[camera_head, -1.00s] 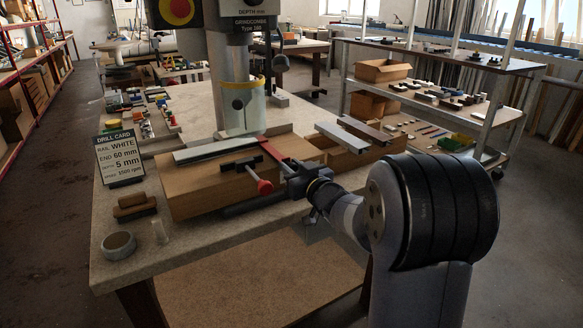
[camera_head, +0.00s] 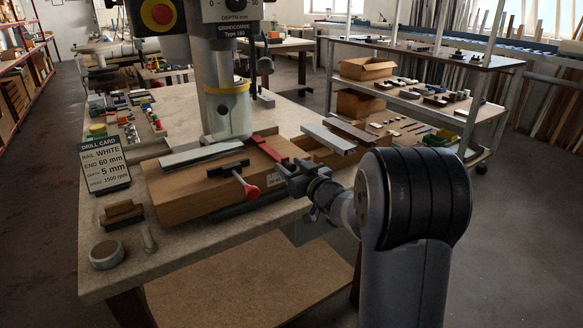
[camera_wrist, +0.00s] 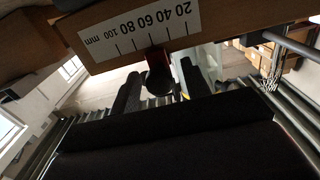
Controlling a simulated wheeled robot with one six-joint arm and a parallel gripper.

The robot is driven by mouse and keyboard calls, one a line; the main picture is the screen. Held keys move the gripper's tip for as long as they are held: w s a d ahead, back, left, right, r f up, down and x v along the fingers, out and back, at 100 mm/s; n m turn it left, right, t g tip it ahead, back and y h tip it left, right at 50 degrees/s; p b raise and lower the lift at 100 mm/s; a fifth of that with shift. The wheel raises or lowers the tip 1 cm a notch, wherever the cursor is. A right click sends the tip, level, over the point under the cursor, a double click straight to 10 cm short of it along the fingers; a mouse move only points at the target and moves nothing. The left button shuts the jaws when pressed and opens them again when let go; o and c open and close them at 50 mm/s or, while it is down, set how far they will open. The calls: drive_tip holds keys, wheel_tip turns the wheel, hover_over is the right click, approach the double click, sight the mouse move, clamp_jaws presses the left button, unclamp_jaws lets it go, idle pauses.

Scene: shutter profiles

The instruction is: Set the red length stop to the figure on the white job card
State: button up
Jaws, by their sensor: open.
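The red length stop (camera_head: 270,150) is a flat red bar lying across the wooden drilling jig (camera_head: 195,188) on the bench. Its front end runs down to my gripper (camera_head: 292,174). In the wrist view a dark round knob (camera_wrist: 160,79) hangs below the red part (camera_wrist: 158,50), between my open fingers (camera_wrist: 160,90); I cannot tell whether they touch it. A white millimetre scale (camera_wrist: 139,30) is marked 20 to 100; the red part is near the 40 and 60 marks. The job card (camera_head: 104,165) has a dark face and reads RAIL WHITE, END 60 mm, DEPTH 5 mm.
A red-knobbed clamp (camera_head: 247,186) sticks out of the jig left of my gripper. A pale rail (camera_head: 200,155) lies on the jig. Two bars (camera_head: 328,139) rest on the right. Floor right of my arm is clear.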

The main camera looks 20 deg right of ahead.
drive_tip(key=v, duration=1)
drive_tip(key=shift+s, duration=0.4)
drive_tip(key=shift+w+d, duration=0.1)
drive_tip(key=x, duration=1.1)
drive_tip(key=shift+s+a, duration=0.3)
drive_tip(key=shift+a, duration=0.1)
drive_tip(key=shift+r, duration=0.1)
